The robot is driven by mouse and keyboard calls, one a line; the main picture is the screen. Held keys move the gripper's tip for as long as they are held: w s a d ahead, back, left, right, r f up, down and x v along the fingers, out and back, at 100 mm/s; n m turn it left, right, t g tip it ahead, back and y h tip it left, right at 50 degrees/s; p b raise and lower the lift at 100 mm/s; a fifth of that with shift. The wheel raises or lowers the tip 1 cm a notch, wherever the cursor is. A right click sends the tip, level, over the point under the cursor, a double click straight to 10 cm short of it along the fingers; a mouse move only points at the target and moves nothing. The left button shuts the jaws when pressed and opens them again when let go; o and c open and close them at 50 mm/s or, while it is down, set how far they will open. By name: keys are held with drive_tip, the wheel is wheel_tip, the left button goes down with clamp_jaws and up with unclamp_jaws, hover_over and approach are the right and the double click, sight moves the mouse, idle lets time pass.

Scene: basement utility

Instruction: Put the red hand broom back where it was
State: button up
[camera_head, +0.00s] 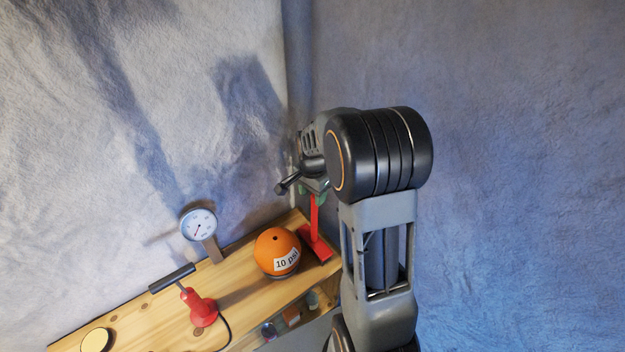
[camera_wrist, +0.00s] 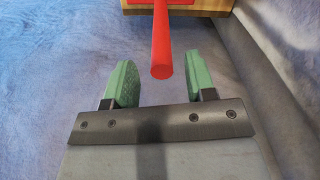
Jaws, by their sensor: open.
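The red hand broom (camera_head: 314,229) stands upright at the right end of a wooden shelf, with its wide red base on the wood and its handle pointing up. In the wrist view its handle (camera_wrist: 162,42) comes toward the camera and its round end shows between my two green fingertips. My gripper (camera_wrist: 160,78) is open, one finger on each side of the handle end, with gaps on both sides. In the head view my gripper (camera_head: 318,190) is just above the handle, partly hidden by my wrist.
An orange ball (camera_head: 277,250) labelled "10 psi" sits close left of the broom. A dial gauge (camera_head: 199,225), a red pump (camera_head: 201,307) with a black handle and a round yellow-topped thing (camera_head: 96,340) stand further left on the wooden shelf (camera_head: 240,292). Walls rise close behind and right.

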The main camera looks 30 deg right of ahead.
wheel_tip(320, 180, up, 8)
drive_tip(key=f, duration=0.1)
drive_tip(key=s+a+r+n+t, duration=0.2)
drive_tip(key=s+a+n, duration=0.2)
drive_tip(key=s+n, duration=0.2)
drive_tip(key=s+a+r+n+t, duration=0.2)
drive_tip(key=s+a+n, duration=0.2)
drive_tip(key=s+n, duration=0.3)
drive_tip(key=s+b, duration=0.1)
drive_tip(key=s, duration=0.1)
drive_tip(key=shift+s+a+r+n+t, duration=0.3)
drive_tip(key=shift+s+a+r, duration=0.05)
drive_tip(key=shift+r, duration=0.05)
